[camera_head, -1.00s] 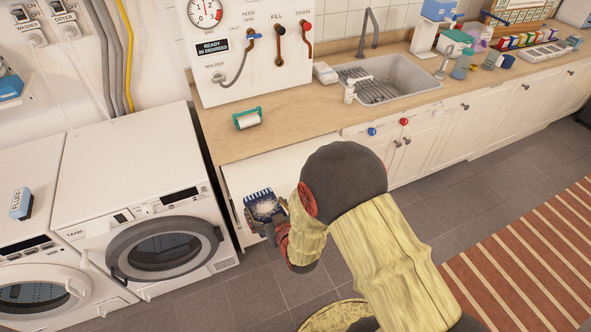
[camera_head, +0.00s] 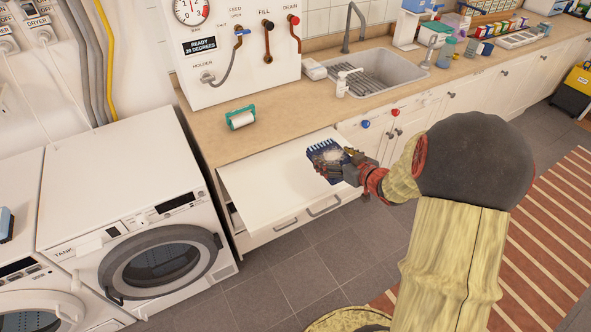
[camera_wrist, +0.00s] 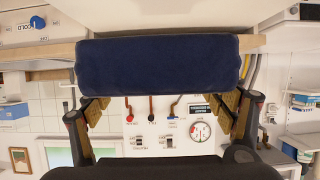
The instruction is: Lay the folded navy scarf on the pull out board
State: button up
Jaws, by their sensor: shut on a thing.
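The folded navy scarf (camera_head: 322,158), with a pale pattern and light fringe in the head view, is held in my gripper (camera_head: 338,163). In the wrist view the scarf (camera_wrist: 158,68) spans the top middle as a plain dark blue band between the two fingers of my gripper (camera_wrist: 160,108). The white pull out board (camera_head: 265,185) sticks out below the counter. The scarf appears over the right part of the board. I cannot tell whether it touches the board. My fingers and wrist hide part of the scarf and the board's right edge.
A teal-framed white roller (camera_head: 241,117) lies on the wooden counter (camera_head: 205,125). The sink (camera_head: 380,75) is behind to the right. A front-loading washer (camera_head: 140,210) stands left of the board. Most of the board's left and middle is bare.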

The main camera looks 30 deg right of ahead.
jog(key=w+a+f+b, duration=0.4)
jog(key=w+f, duration=0.1)
jog(key=w, duration=0.4)
jog(key=b, duration=0.2)
send_over(299, 173)
jog(key=f, duration=0.4)
jog(key=shift+s+d, duration=0.2)
jog(key=shift+d, duration=0.05)
jog(key=shift+w+a+f+b, duration=0.1)
jog(key=shift+w+f+b, duration=0.1)
jog(key=shift+b, duration=0.1)
jog(key=shift+w+f+b, duration=0.15)
jog(key=shift+f+b, duration=0.9)
jog(key=shift+f, duration=0.65)
jog(key=shift+f, duration=0.15)
jog(key=o, duration=1.3)
jog(key=shift+o, duration=0.4)
